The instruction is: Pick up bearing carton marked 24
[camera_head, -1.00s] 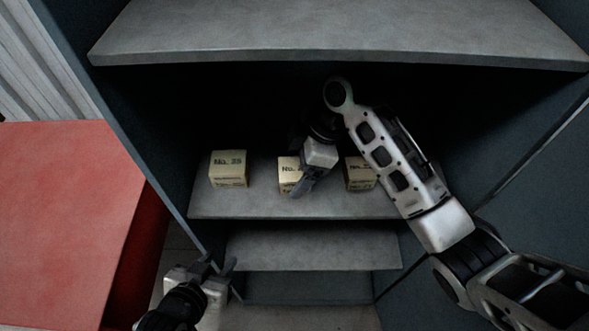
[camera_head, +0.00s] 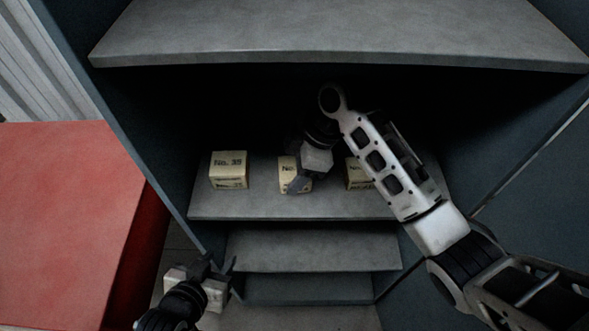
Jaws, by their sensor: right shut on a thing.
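Three small tan cartons stand in a row on a grey shelf (camera_head: 255,205) inside the cabinet. The left carton (camera_head: 228,170) is uncovered and its mark looks like "No. 35". The middle carton (camera_head: 285,165) shows only "No." because my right gripper (camera_head: 296,184) covers its number. My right gripper is shut on this middle carton, which appears at shelf level. The right carton (camera_head: 356,178) is partly hidden by my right arm, and its number cannot be read. My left gripper (camera_head: 220,262) is open and empty, low in front of the cabinet.
A thick upper shelf (camera_head: 330,35) overhangs the cartons. Lower shelves (camera_head: 310,250) lie below them. Dark cabinet walls close both sides. A red block-like surface (camera_head: 65,215) stands outside at left. The shelf front is clear between the left and middle cartons.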

